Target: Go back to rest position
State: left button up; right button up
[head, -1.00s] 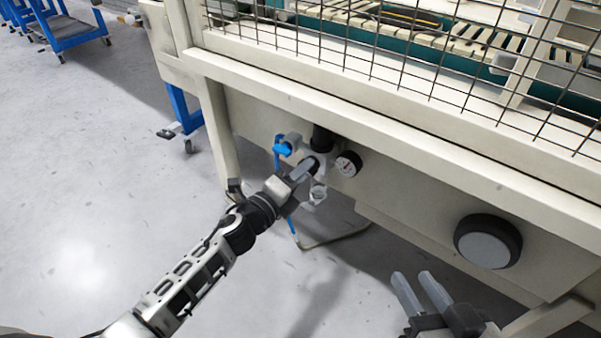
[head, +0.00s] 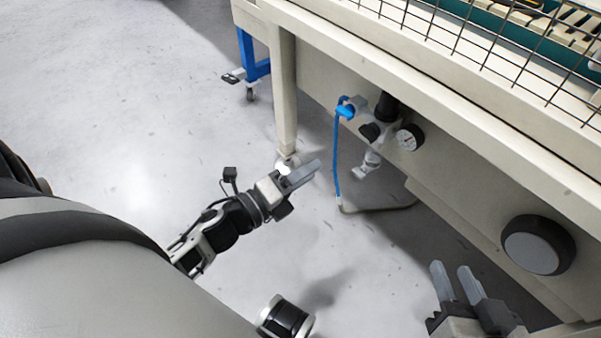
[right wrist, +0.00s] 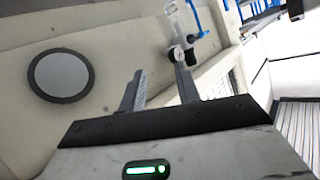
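My left gripper (head: 314,168) is in the lower middle of the head view, in free air to the left of the valve unit. Its fingers lie together with no visible gap and nothing between them. My right gripper (head: 451,268) is at the lower right, below the round black-rimmed knob. It is open and empty, with a clear gap between its fingers in the right wrist view (right wrist: 160,82).
The beige machine frame (head: 420,110) fills the right side. On it are a blue-handled valve (head: 346,107), a pressure gauge (head: 409,138) and the large round knob (head: 538,245). A blue cart leg (head: 247,55) stands behind. The floor (head: 150,130) at left is clear.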

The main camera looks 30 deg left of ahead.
pick_arm(q)
jog(key=shift+s+a, duration=0.15)
jog(key=shift+s, duration=0.35)
